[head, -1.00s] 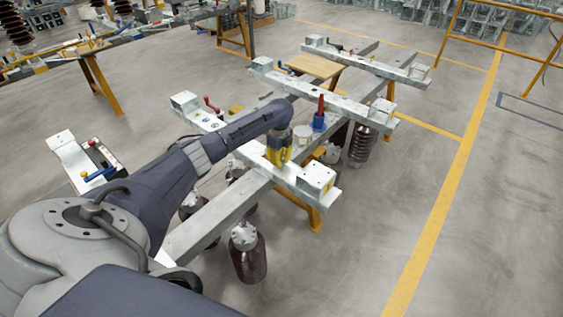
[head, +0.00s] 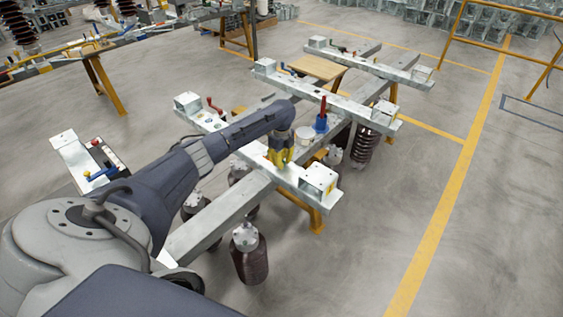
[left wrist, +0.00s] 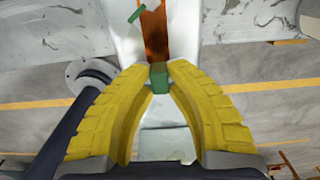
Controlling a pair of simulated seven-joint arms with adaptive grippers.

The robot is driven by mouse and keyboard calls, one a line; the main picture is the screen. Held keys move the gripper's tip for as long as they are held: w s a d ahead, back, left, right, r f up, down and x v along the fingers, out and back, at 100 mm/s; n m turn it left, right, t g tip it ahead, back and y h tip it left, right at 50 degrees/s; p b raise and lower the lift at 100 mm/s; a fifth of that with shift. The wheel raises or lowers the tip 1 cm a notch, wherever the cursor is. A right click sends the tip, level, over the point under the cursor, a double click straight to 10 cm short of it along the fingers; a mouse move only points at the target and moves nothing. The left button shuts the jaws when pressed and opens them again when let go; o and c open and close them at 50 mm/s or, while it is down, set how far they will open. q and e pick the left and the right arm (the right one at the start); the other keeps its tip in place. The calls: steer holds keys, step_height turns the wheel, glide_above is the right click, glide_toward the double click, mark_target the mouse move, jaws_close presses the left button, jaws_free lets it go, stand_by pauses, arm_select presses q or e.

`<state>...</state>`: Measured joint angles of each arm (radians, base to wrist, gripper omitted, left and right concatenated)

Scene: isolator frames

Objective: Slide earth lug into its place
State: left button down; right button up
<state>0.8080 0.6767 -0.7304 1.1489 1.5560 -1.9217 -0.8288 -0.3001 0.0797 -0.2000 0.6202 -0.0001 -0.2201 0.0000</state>
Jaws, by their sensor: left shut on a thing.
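My left gripper (head: 281,150) is over the near galvanised cross-beam (head: 255,152) of the isolator frame. In the left wrist view its yellow fingers (left wrist: 160,84) are closed at the tips on a small green piece (left wrist: 160,76), which I take to be the earth lug. A copper-coloured strip (left wrist: 154,32) lies just beyond the green piece, on a pale metal surface. I cannot tell whether the two touch. In the head view the fingers hide the held piece. My right gripper is not in view.
A metal box (head: 318,179) sits at the beam's near end. Brown insulators (head: 249,258) hang below.

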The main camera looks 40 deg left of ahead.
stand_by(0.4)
arm_select(q)
steer(key=c, duration=1.2)
jaws_free()
steer(key=shift+c, duration=0.2)
steer(key=shift+c, duration=1.1)
steer(key=shift+r, duration=5)
